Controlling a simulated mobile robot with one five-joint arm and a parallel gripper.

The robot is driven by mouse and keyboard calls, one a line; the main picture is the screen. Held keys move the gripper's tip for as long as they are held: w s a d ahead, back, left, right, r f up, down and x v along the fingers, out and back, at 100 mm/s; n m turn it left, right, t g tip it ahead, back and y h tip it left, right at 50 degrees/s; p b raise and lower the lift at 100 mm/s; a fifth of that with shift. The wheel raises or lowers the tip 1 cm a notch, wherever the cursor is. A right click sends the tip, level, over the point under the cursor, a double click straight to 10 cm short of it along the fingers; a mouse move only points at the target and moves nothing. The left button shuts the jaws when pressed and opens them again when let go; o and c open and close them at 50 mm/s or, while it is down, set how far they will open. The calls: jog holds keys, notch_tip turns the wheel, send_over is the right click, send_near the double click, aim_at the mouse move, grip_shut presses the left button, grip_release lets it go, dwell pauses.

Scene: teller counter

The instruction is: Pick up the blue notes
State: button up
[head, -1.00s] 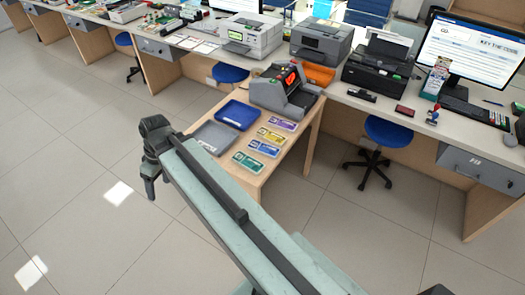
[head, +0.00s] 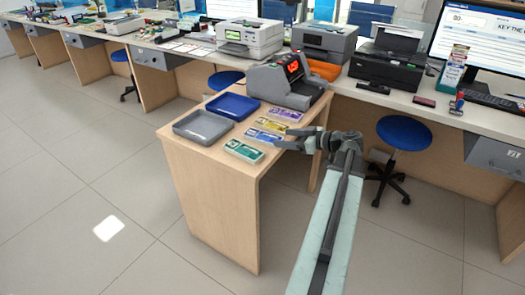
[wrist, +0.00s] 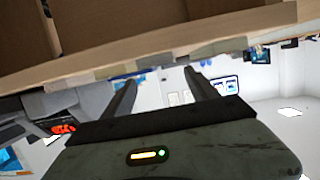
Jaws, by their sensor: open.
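The blue notes (head: 262,135) lie flat on the small wooden table (head: 210,160), in a row between the yellow notes (head: 271,124) and the green notes (head: 243,151). Purple notes (head: 286,114) lie at the far end of the row. My gripper (head: 284,138) is at the table's right edge, its fingers pointing left towards the blue and green notes. I cannot tell its exact height or whether it touches anything. In the wrist view my gripper (wrist: 158,80) has its two fingers apart with nothing seen between them. The blue notes cannot be made out clearly there.
A blue tray (head: 233,96) and a grey tray (head: 184,131) sit left of the notes. A note-counting machine (head: 282,84) stands behind them. A blue stool (head: 403,131) is right of my arm. The long counter with printers runs behind; floor in front is clear.

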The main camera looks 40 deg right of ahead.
aim_at(264, 136)
jog(key=shift+b+x, duration=1.05)
jog(key=shift+x, duration=2.9)
jog(key=shift+a+r, duration=0.1)
jog(key=c, duration=1.2)
